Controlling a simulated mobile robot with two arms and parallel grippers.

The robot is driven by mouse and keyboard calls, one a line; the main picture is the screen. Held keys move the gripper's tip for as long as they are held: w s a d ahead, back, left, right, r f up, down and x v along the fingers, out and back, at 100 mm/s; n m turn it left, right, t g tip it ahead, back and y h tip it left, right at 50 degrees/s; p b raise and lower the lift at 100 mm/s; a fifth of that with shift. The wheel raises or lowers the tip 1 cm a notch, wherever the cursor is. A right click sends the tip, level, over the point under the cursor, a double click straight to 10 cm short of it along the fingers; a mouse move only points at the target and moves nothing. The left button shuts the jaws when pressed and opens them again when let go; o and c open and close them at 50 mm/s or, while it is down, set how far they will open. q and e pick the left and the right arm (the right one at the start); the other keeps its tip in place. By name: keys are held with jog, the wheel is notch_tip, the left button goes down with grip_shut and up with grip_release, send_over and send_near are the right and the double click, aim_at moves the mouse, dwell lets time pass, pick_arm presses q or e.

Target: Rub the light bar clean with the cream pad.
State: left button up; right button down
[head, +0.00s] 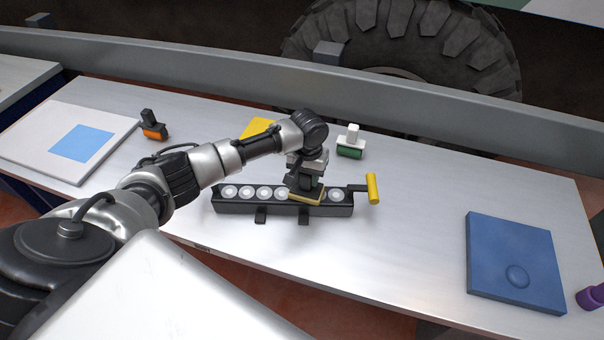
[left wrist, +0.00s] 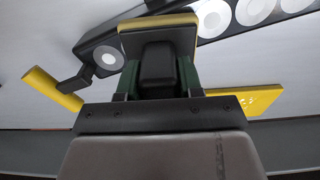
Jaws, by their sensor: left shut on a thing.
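The light bar (head: 240,205) is a black bar with a row of round white lamps, lying near the middle of the bench. It also shows in the left wrist view (left wrist: 95,38). A yellow handle (head: 373,188) sticks out at its right end. My left gripper (head: 306,178) is shut on the black grip of the cream pad (head: 307,197). The pad's cream face lies against the lamps right of the bar's middle and hides part of them. The pad also shows in the left wrist view (left wrist: 158,22). My right gripper is not in view.
A green-based block with a white grip (head: 350,150) and an orange-based one (head: 153,130) stand behind. A yellow sheet (head: 256,128) lies behind the bar. A white board with a blue square (head: 82,142) is left, a blue pad (head: 515,250) right. The bench front is clear.

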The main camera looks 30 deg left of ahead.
pick_arm(q)
jog(key=shift+w+d+f, duration=0.1)
jog(key=shift+w+d, duration=0.35)
jog(key=shift+d, duration=0.35)
jog(key=shift+w+d+f, duration=0.1)
jog(key=shift+w+d, duration=0.3)
jog(key=shift+d, duration=0.35)
jog(key=shift+r+p, duration=0.1)
jog(key=shift+p, duration=0.6)
jog(key=a+p, duration=0.1)
jog(key=s+a+p, duration=0.1)
jog(key=shift+s+a+r+p, duration=0.1)
jog(key=shift+s+a+p, duration=0.15)
jog(key=shift+p, duration=0.1)
jog(key=shift+s+a, duration=0.25)
jog(key=shift+a, duration=0.25)
jog(key=shift+s+a+p, duration=0.45)
jog(key=shift+a+p, duration=0.3)
jog(key=shift+p, duration=0.25)
jog(key=shift+s+a+p, duration=0.35)
jog(key=shift+s+a, duration=0.05)
jog(key=shift+a, duration=0.2)
jog(key=shift+a+f, duration=0.15)
jog(key=shift+f, duration=0.05)
